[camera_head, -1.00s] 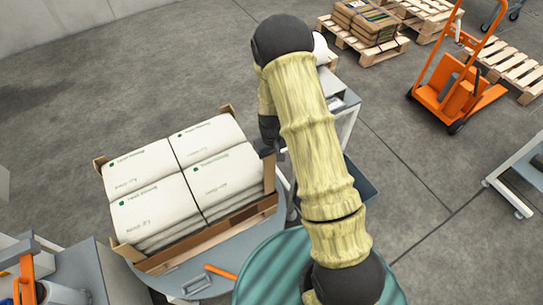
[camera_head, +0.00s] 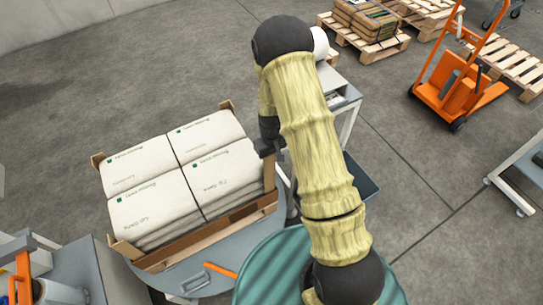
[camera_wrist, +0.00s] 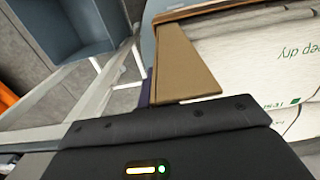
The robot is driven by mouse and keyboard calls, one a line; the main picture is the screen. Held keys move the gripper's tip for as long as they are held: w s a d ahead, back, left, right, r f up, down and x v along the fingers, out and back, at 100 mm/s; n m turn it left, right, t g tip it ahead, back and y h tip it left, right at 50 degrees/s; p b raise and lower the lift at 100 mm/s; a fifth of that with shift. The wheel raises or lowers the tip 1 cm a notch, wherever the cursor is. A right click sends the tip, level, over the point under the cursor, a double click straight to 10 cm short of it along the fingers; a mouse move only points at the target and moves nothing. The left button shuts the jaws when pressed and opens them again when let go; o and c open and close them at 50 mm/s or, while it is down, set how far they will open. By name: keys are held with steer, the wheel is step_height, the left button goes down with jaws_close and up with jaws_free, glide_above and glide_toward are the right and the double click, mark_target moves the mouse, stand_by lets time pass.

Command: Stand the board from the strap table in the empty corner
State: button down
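White sacks (camera_head: 180,165) are stacked in a block on the round grey turntable (camera_head: 190,275). Brown corner boards stand at the left corner (camera_head: 98,162), the back corner (camera_head: 227,106) and the front-left corner (camera_head: 122,248). A brown board (camera_head: 269,172) also shows at the right corner, beside my gripper (camera_head: 268,146). My arm partly hides this corner. In the wrist view a brown board (camera_wrist: 182,68) rises just beyond the black gripper body (camera_wrist: 170,132), close to the sacks (camera_wrist: 265,60). The fingertips are hidden, so whether they hold the board is unclear.
A grey table (camera_head: 340,98) stands behind my arm, with a blue-grey bin (camera_head: 362,180) near it. A teal round surface (camera_head: 265,270) is in front. An orange pallet truck (camera_head: 455,95) and wooden pallets (camera_head: 510,65) stand at back right. The floor between is clear.

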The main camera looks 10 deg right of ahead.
steer(key=shift+f+b, duration=1)
steer(key=shift+f, duration=0.5)
steer(key=shift+w+f, duration=0.1)
steer(key=shift+f, duration=0.25)
steer(key=shift+a+f+b, duration=0.1)
steer(key=shift+f+b, duration=0.7)
